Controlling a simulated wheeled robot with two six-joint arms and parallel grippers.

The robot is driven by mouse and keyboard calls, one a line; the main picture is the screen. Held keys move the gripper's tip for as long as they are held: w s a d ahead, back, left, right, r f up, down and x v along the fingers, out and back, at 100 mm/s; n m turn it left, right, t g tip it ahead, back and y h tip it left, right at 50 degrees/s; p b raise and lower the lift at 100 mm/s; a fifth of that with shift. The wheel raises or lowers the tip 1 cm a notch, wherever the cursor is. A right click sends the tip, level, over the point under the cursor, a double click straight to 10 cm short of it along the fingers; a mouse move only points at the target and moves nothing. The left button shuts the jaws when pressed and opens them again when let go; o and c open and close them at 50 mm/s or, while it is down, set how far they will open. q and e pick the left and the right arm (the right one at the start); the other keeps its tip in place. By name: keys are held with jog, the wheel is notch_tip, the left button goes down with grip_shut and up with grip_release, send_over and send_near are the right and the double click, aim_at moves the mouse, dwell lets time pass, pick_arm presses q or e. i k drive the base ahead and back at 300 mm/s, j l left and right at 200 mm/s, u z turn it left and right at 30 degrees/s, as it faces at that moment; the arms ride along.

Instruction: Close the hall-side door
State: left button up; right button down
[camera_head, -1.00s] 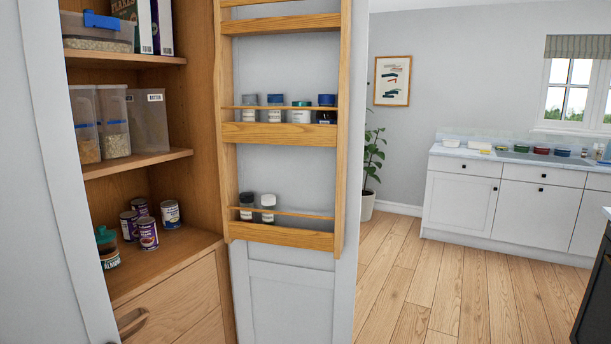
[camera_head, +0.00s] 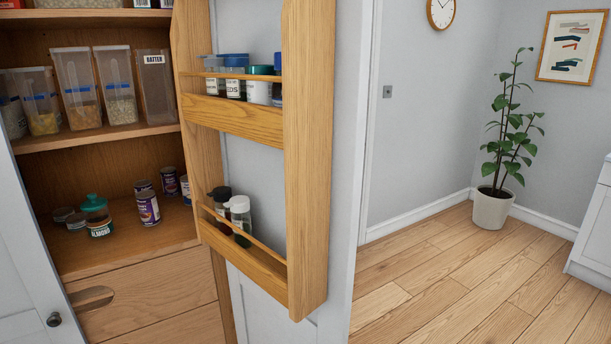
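A white door (camera_head: 343,170) stands open at the centre, with a wooden spice rack (camera_head: 306,160) on its inner face. The rack holds several jars on its upper shelf and two dark-lidded or white-lidded jars (camera_head: 240,213) on its lower one. Another white door (camera_head: 28,265) with a dark round knob (camera_head: 54,319) shows at the lower left, also open. Between them is the wooden pantry inside (camera_head: 150,250). I cannot tell from the picture which door is the hall-side one. Neither of my grippers is in view.
The pantry shelves hold clear food containers (camera_head: 100,85), cans (camera_head: 147,206) and a teal-lidded jar (camera_head: 96,212). A potted plant (camera_head: 491,207) stands by the far wall. A white cabinet (camera_head: 597,225) is at the right edge. The wooden floor (camera_head: 440,280) between is clear.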

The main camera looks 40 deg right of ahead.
aim_at(299, 164)
jog(key=l+u, duration=0.1)
jog(key=l, duration=0.35)
jog(key=l+u, duration=0.1)
jog(key=l, duration=0.35)
jog(key=k+l, duration=0.1)
jog(key=l, duration=0.35)
jog(key=l+u, duration=0.15)
jog(key=l, duration=0.3)
jog(key=k+l+u, duration=0.1)
jog(key=l, duration=0.3)
jog(key=k+l+u, duration=0.1)
jog(key=l, duration=0.35)
jog(key=k+l+u, duration=0.1)
jog(key=l, duration=0.35)
jog(key=k+l, duration=0.15)
jog(key=l, duration=0.25)
jog(key=u, duration=0.05)
